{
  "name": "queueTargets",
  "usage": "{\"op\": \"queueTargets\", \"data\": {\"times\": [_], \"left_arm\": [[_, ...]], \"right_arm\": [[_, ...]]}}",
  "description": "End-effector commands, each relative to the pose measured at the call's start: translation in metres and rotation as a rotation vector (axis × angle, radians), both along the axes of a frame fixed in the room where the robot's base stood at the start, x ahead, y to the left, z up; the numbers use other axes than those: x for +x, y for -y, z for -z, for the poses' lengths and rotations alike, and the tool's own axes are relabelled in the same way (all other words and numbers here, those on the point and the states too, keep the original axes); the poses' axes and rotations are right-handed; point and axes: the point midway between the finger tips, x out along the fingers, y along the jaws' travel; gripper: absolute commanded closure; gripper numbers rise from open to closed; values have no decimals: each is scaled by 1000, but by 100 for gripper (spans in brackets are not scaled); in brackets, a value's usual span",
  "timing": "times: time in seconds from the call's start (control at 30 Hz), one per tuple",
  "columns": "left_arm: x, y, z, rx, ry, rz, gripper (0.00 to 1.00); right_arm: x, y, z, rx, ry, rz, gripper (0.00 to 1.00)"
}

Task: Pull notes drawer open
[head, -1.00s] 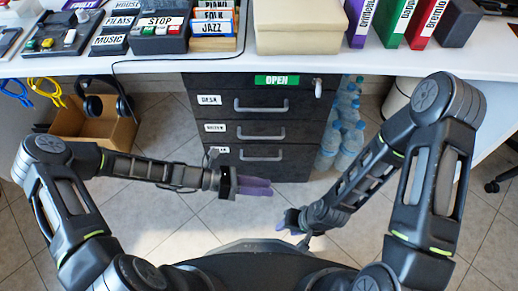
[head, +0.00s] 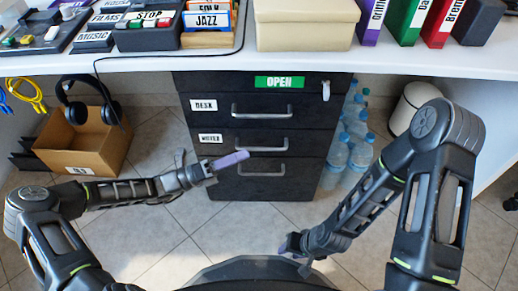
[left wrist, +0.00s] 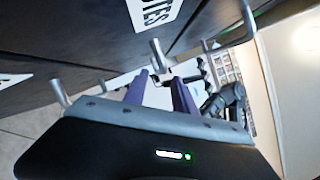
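The middle drawer (head: 300,143) has a small label, hard to read, and a handle (head: 262,147). The lowest handle (head: 262,171) is just below it. My left gripper (head: 236,159) points right in front of these handles; its purple fingers overlap in the head view. In the left wrist view the fingers (left wrist: 161,92) are apart, with a handle post (left wrist: 158,55) ahead. A label ending in "TES" (left wrist: 156,10) shows above. My right gripper (head: 288,245) is low and far from the drawers.
The top drawer bears a "DESK" label (head: 203,104); a green "OPEN" sign (head: 279,82) is above it. Water bottles (head: 347,150) stand right of the unit. A cardboard box (head: 85,150) with headphones (head: 88,92) stands left. Tiled floor in front is clear.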

Motion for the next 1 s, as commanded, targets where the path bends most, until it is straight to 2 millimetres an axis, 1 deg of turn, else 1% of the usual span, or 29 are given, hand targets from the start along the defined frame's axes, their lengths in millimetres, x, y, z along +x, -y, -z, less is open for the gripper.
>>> {"op": "queueTargets", "data": {"times": [0.03,0.2,0.33,0.5,0.7,0.77,1.0], "left_arm": [[2,8,0,-3,1,3,67],[10,33,-5,-3,1,3,67],[16,47,-9,-2,1,0,67],[19,56,-12,0,1,0,67],[20,56,-13,0,0,0,67],[20,55,-13,0,0,0,71],[19,55,-12,0,0,0,90]], "right_arm": [[0,0,5,0,1,0,64],[2,0,14,-1,5,3,64],[3,0,18,0,6,3,64],[3,0,19,1,6,4,64],[3,0,18,1,5,4,64],[3,0,18,1,5,4,64],[3,0,18,1,5,4,64]]}}
